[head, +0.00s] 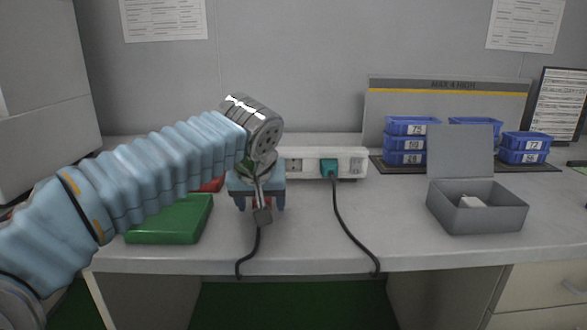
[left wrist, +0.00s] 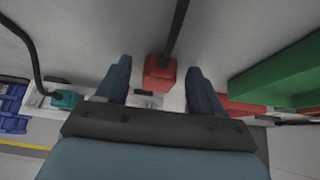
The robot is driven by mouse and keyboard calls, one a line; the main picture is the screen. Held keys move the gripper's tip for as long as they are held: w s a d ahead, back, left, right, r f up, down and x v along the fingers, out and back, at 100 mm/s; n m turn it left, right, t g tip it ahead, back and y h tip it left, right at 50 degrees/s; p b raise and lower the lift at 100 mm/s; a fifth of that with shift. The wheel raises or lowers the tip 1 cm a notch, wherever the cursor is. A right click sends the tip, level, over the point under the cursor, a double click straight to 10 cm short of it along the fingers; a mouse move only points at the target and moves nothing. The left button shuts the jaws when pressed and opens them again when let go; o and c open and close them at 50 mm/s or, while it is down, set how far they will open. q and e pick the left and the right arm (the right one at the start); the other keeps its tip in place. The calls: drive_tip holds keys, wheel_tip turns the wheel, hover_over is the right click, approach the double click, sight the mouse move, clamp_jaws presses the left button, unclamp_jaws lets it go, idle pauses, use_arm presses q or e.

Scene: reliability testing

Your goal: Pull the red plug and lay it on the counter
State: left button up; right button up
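The red plug (left wrist: 160,76) shows in the left wrist view between my left gripper's two blue fingers, with its dark cable running upward. My left gripper (head: 261,204) is open around it; a gap shows on each side of the plug. In the head view the gripper is in front of the left part of the white power strip (head: 347,158) and hides most of the plug. My right gripper is in neither view.
A teal plug (head: 328,168) with its own cable sits in the strip, to the right. A green block (head: 168,222) and a red item (head: 213,185) lie left. A grey open box (head: 480,222) and blue bins (head: 404,143) stand right. The middle front counter (head: 303,235) is mostly clear.

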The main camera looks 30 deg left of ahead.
use_arm(q)
drive_tip(key=shift+s+r, duration=0.1)
drive_tip(key=shift+r, duration=0.25)
drive_tip(key=p+v, duration=0.3)
drive_tip(key=v, duration=1)
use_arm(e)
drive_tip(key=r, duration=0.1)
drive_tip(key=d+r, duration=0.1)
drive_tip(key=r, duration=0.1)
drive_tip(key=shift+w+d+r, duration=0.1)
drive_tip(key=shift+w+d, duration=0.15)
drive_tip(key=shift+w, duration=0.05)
use_arm(q)
drive_tip(key=shift+d, duration=0.1)
